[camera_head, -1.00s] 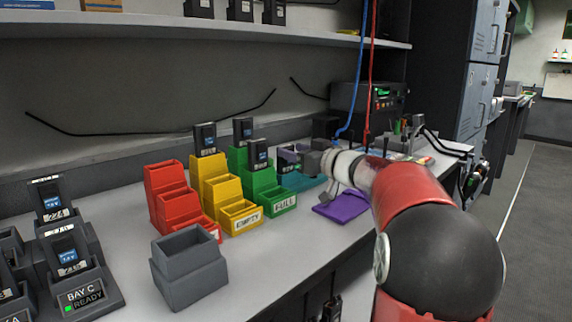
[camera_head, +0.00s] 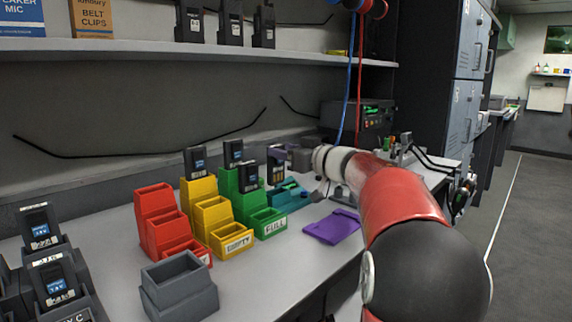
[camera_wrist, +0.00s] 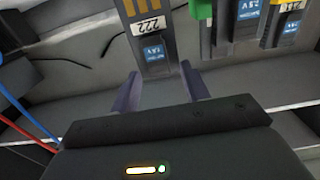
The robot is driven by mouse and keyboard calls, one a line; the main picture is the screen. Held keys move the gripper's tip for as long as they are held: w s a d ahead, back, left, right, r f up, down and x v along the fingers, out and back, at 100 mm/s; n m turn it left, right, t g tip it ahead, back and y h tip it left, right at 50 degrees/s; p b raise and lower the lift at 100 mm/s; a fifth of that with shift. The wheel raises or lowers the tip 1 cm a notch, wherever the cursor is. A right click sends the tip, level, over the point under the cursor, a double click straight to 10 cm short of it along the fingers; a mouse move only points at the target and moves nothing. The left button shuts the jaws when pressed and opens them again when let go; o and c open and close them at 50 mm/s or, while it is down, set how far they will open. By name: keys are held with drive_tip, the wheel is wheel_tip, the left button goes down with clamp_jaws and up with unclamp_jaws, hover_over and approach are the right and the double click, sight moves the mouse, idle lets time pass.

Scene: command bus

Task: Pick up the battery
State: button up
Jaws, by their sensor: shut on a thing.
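A dark battery (camera_head: 277,165) with yellow stripes is held by my gripper (camera_head: 288,157) above the teal tray (camera_head: 290,197). In the wrist view the battery (camera_wrist: 152,45) shows a "222" label and a blue label between the two purple-grey fingers of my gripper (camera_wrist: 159,72). The fingers are shut on it. Other dark batteries stand in the stepped bins: one (camera_head: 195,162) in the yellow bin (camera_head: 205,191), and others (camera_head: 248,177) in the green bin (camera_head: 229,182). The fingertips are small and partly hidden in the head view.
A red bin (camera_head: 153,205), a grey bin (camera_head: 180,292) and charger docks (camera_head: 75,303) stand on the bench to the left. Blue and red cables (camera_head: 347,90) hang behind my arm. A shelf (camera_head: 200,54) runs above.

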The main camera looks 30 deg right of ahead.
wheel_tip(320, 180, up, 14)
drive_tip(key=shift+r, duration=0.2)
clamp_jaws()
